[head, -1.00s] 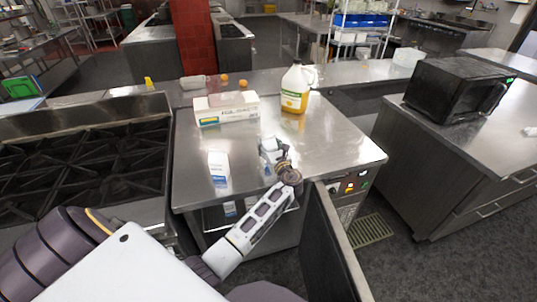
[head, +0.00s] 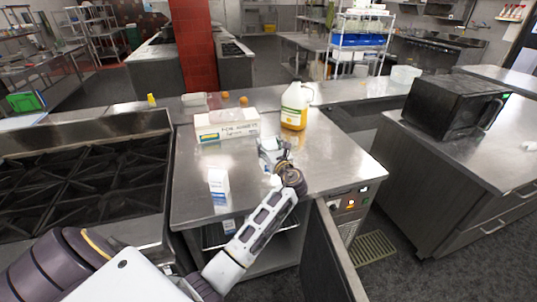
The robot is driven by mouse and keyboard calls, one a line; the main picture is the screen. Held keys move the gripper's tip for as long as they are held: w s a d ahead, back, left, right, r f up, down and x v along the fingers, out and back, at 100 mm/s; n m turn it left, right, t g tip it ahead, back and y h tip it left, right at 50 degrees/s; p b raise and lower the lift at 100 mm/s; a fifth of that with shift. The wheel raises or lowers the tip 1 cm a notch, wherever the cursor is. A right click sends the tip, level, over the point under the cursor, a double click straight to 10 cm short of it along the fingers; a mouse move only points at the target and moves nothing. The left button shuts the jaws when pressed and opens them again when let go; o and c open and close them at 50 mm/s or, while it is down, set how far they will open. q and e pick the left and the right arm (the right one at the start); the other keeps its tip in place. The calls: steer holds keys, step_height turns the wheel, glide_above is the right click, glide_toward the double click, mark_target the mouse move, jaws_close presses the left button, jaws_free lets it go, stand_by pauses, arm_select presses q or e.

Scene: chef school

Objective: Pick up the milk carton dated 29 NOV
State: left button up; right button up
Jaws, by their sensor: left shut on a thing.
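A white milk carton with a blue lower part (head: 218,186) stands upright on the steel table (head: 190,160), left of my left gripper. Its date is too small to read. My left gripper (head: 270,158) is over the middle of the table, shut on a whitish carton-like thing (head: 264,146). The gripper hides most of that thing, and no date can be read on it. I cannot tell whether it touches the tabletop. My right gripper is not in view.
Behind the gripper are a long white box (head: 227,126) and a jug of yellow liquid (head: 295,108). A black stove (head: 85,175) adjoins on the left. A microwave (head: 453,105) stands on the right counter. The table's right part is clear.

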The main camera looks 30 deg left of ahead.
arm_select(q)
steer(key=shift+r, duration=1.1)
steer(key=shift+d, duration=0.1)
